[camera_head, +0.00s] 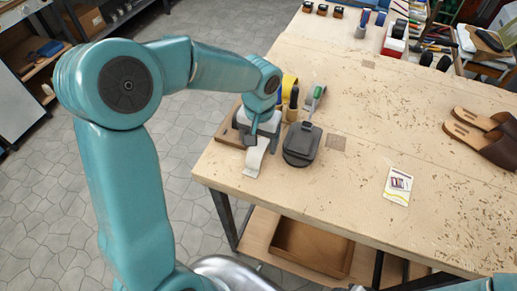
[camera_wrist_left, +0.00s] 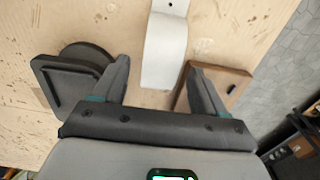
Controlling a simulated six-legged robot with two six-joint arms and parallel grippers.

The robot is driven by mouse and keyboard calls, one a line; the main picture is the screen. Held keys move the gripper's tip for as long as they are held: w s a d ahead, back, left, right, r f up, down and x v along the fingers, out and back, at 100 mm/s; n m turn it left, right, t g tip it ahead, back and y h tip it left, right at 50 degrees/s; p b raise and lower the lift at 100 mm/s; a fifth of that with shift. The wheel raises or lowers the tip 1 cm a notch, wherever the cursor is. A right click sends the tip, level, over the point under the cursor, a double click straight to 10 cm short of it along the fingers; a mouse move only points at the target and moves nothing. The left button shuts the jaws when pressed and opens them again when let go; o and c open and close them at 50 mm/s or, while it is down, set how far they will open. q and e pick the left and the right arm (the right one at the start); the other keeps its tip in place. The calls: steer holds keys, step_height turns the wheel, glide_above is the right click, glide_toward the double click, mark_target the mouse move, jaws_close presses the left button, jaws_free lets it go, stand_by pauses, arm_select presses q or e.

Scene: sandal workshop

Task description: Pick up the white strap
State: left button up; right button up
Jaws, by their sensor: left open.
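The white strap (camera_head: 256,158) lies at the left edge of the workbench, with one end toward the bench edge. In the left wrist view the strap (camera_wrist_left: 165,48) is a pale, curved band with a small dark hole at its far end. My left gripper (camera_head: 253,138) is over the strap's other end, which it partly hides in the head view. In the left wrist view the left gripper (camera_wrist_left: 159,72) is open, with one finger on each side of the strap and gaps between. Whether the fingers are level with it is unclear. My right gripper is not in view.
A dark grey lidded object (camera_head: 302,146) stands close right of the gripper. A wooden block (camera_wrist_left: 222,84) is close on the other side. Yellow tape (camera_head: 290,84) and a green-handled tool (camera_head: 315,98) are behind. Brown sandals (camera_head: 490,138) and a card (camera_head: 398,186) lie farther right.

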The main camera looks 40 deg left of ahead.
mark_target(259, 145)
arm_select(q)
steer(key=c, duration=1.2)
step_height(259, 145, up, 20)
steer(key=shift+s, duration=0.15)
